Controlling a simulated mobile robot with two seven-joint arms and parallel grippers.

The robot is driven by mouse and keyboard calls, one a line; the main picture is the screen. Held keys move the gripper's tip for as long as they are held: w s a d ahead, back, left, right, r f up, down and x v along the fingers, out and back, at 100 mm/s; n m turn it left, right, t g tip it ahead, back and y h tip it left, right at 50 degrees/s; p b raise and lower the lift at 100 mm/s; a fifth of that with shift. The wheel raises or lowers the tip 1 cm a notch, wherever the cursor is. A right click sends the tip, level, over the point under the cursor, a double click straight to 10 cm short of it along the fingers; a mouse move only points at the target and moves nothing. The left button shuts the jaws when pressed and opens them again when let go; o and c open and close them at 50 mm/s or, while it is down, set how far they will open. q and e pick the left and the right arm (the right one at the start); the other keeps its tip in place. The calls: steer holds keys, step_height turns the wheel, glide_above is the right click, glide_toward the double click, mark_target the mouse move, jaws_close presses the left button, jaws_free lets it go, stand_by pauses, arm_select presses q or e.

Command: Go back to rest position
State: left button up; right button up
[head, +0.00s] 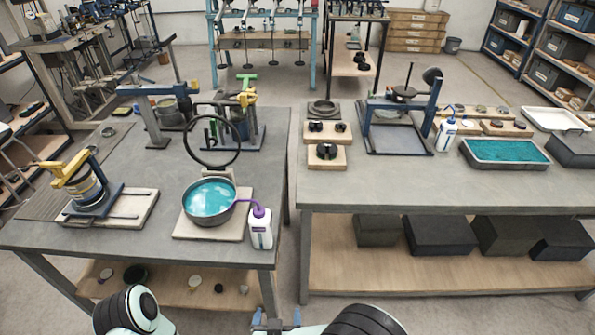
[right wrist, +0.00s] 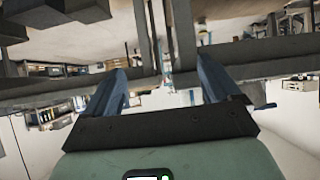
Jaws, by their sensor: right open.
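My right gripper (head: 277,317) shows at the bottom edge of the head view, low in front of the tables. Its two blue fingertips stand apart with nothing visible between them. In the right wrist view the gripper (right wrist: 162,72) has its blue fingers spread, and the scene behind them looks upside down, with table frames beyond. My left gripper is out of the head view; only a rounded white and black link of my left arm shows at the lower left.
The left table (head: 140,215) holds a teal-filled bowl (head: 209,200), a purple-capped bottle (head: 260,228) and lever frames. The right table (head: 400,185) holds a teal tray (head: 505,152) and another frame (head: 395,115). A narrow gap separates the tables. Dark boxes (head: 440,235) sit on the lower shelf.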

steer(key=s+d+f+m+g, duration=0.1)
steer(key=s+d+f+g, duration=0.15)
steer(key=d+f, duration=0.45)
steer(key=s+d+f+g, duration=0.2)
steer(key=d+f+g, duration=0.2)
steer(key=f, duration=0.5)
steer(key=s+d+f+m+g+y, duration=0.1)
steer(key=s+d+f+g+y, duration=0.1)
steer(key=s, duration=0.5)
steer(key=s+d+f+m+g+y+p, duration=0.1)
steer(key=s+d+f+g, duration=0.3)
steer(key=s, duration=0.4)
steer(key=shift+f+m+y+p, duration=0.2)
steer(key=shift+m+y+p, duration=0.1)
steer(key=shift+m+y, duration=0.2)
steer(key=shift+d, duration=0.15)
